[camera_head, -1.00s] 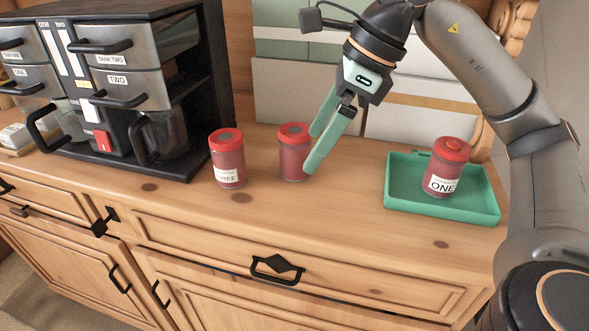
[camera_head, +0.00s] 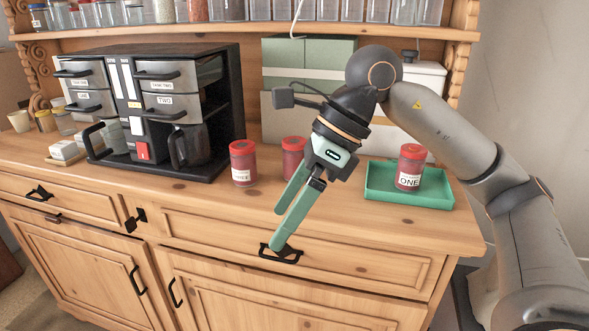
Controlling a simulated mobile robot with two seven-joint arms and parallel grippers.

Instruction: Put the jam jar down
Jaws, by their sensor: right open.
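Three red jam jars with red lids stand upright. The left jar (camera_head: 243,164) has a label that seems to read THREE. The middle jar (camera_head: 293,158) stands on the dresser top, its label not visible and its lower right side partly covered by my right gripper (camera_head: 277,230). The third jar (camera_head: 409,168), labelled ONE, stands in a green tray (camera_head: 430,197) at the right. My right gripper is open and empty, its green fingers pointing down and left, in front of the dresser top's front edge near a drawer handle. My left gripper is not in view.
A black coffee machine (camera_head: 215,103) with drawers stands on the left of the dresser top (camera_head: 330,203). Green and white boxes (camera_head: 310,55) and a white canister (camera_head: 420,75) stand behind the jars. A shelf (camera_head: 350,33) with glass jars runs above.

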